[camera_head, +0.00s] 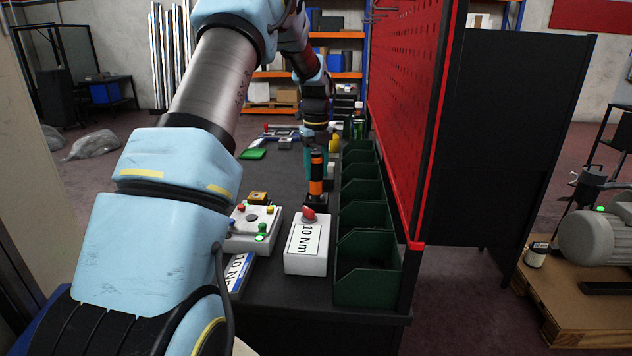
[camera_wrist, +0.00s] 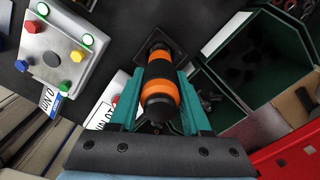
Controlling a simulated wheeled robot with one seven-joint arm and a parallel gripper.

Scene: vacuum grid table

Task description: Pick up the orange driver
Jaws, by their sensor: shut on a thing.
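The orange driver (camera_head: 316,184) stands upright on the dark table, an orange and black cylinder with its lower end at a small black base (camera_head: 314,202). In the wrist view the driver (camera_wrist: 159,76) lies between the two teal fingers of my gripper (camera_wrist: 160,105), which is shut on it. The black base (camera_wrist: 158,47) shows beyond the driver. In the head view my gripper (camera_head: 312,158) is at the driver's upper part, and my arm partly hides the table to the left. I cannot tell whether the driver is clear of its base.
A white box marked 10 Nm (camera_head: 306,250) with a red knob stands in front of the driver. A button box (camera_head: 252,228) is to its left. Green bins (camera_head: 367,262) line the right side under a red pegboard (camera_head: 405,90). Bare table (camera_head: 275,180) lies left of the driver.

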